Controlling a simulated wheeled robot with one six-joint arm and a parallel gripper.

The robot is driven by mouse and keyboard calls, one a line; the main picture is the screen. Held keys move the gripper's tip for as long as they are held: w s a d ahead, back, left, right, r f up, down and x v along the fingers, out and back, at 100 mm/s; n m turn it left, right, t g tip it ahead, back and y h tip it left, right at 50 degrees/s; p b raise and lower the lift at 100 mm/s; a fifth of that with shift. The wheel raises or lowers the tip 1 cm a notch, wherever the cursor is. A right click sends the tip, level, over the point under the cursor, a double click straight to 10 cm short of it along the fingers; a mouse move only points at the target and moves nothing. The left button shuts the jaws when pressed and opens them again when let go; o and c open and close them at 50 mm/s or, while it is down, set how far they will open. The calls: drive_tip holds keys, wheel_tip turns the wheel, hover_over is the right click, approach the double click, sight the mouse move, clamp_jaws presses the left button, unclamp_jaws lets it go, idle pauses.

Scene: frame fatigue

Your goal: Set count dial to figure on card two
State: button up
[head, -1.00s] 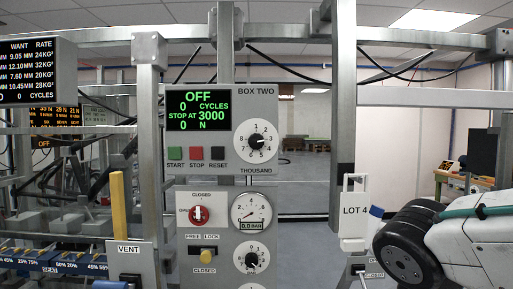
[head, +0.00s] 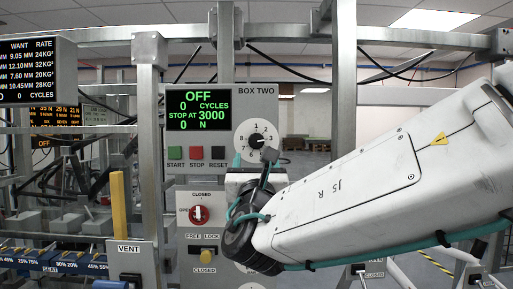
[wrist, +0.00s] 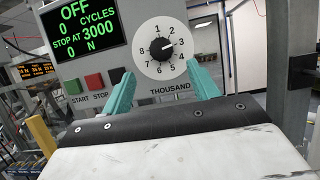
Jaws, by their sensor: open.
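The count dial is a round white dial with a black knob, marked THOUSAND, on the grey BOX TWO panel. It shows in the head view (head: 257,140) and in the wrist view (wrist: 162,47). Its pointer appears to be toward 3, and the green display (head: 198,109) reads OFF, 0 cycles, stop at 3000. My gripper (wrist: 160,70) is open and empty, its teal fingers spread below and either side of the dial, apart from the knob. In the head view my arm hides the dial's lower part. I see no card two that I can read.
Green, red and black buttons (head: 196,153) sit left of the dial. Steel posts (head: 343,70) frame the panel. A figures screen (head: 28,70) hangs at far left.

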sight(256, 144)
drive_tip(key=x, duration=0.7)
drive_tip(key=shift+w+d+r, duration=0.1)
drive_tip(key=shift+w, duration=0.3)
drive_tip(key=c, duration=1)
